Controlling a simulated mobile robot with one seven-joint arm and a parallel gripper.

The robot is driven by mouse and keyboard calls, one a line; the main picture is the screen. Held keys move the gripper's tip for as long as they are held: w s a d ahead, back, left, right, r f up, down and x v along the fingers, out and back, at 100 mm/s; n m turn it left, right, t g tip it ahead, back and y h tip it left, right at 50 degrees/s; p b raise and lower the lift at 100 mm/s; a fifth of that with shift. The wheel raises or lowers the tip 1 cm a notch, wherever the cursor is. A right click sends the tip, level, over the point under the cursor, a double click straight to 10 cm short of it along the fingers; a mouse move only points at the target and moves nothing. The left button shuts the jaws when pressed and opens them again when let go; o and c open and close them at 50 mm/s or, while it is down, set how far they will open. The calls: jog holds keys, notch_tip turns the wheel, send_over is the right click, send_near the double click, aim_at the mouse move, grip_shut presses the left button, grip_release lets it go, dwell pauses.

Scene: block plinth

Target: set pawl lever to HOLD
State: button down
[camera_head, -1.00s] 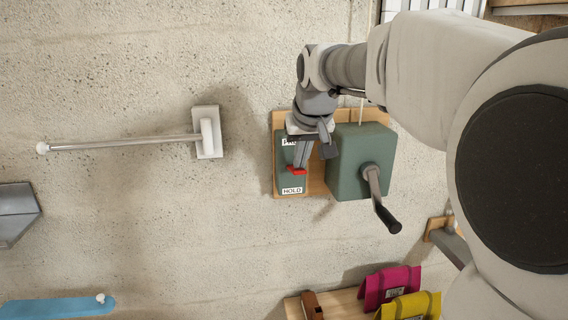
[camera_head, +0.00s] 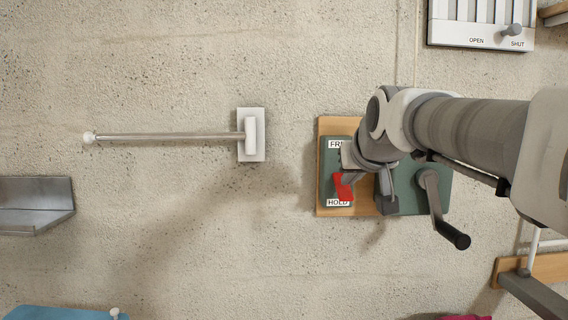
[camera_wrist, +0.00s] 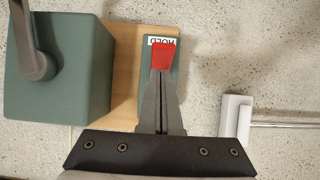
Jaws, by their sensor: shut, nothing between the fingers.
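The red pawl lever (camera_head: 343,187) is on a green plate (camera_head: 328,170) with a FREE label at the top and a HOLD label (camera_head: 338,202) at the bottom. The lever's red end lies just above the HOLD label. In the wrist view the red lever (camera_wrist: 163,56) is right at the tips of my gripper (camera_wrist: 162,75), close to the HOLD label (camera_wrist: 161,41). My gripper's fingers are shut together with nothing between them. The lever's pivot is hidden behind my gripper in both views.
A green box with a crank (camera_head: 441,212) is right of the plate on the same wooden board (camera_head: 350,211). A wall bar (camera_head: 170,136) is to the left. A white vent panel (camera_head: 470,32) is at the upper right. Bare wall lies between bar and board.

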jog(key=shift+r, duration=0.15)
jog(key=shift+r+p, duration=0.65)
jog(key=shift+r, duration=0.05)
